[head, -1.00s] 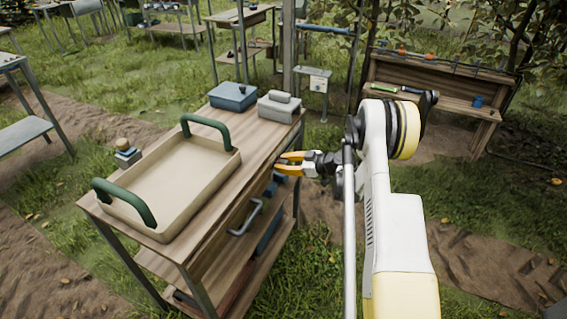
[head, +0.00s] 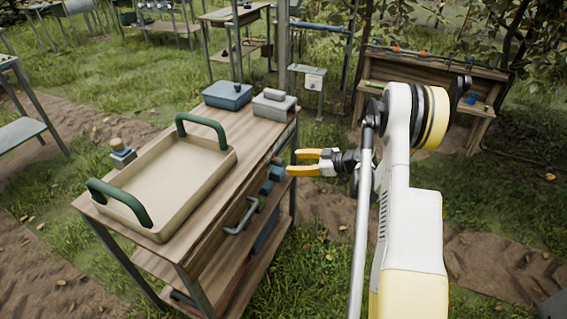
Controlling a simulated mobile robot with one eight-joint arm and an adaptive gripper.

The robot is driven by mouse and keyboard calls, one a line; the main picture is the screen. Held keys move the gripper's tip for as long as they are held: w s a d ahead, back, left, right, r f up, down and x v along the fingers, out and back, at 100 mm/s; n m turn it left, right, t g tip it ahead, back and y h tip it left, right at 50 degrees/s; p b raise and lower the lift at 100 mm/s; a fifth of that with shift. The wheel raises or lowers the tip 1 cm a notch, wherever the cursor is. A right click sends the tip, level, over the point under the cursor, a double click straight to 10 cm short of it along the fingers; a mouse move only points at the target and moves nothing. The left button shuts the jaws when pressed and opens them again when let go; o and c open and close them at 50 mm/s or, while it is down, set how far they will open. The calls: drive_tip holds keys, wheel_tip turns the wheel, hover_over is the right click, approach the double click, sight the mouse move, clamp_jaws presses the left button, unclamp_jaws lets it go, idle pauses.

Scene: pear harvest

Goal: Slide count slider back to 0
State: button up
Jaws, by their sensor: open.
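My gripper (head: 293,162) has yellow-orange fingers and points left, open, with nothing between them. Its tips are in front of the right side of the wooden cart (head: 215,207) in the picture. Small blue parts (head: 276,173) on the cart's drawer side show just left of and below the fingers. I cannot tell whether one of them is the count slider, and no scale or 0 mark is readable. Contact between fingers and cart parts cannot be made out.
A beige tray with green handles (head: 165,190) fills much of the cart top. A blue box (head: 227,96) and a grey box (head: 274,106) stand at its far end. A grey drawer handle (head: 241,216) juts out. A wooden bench (head: 425,98) stands at the back right.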

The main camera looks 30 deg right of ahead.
drive_tip(key=v, duration=0.3)
drive_tip(key=shift+s+d+r, duration=0.15)
drive_tip(key=shift+s, duration=0.15)
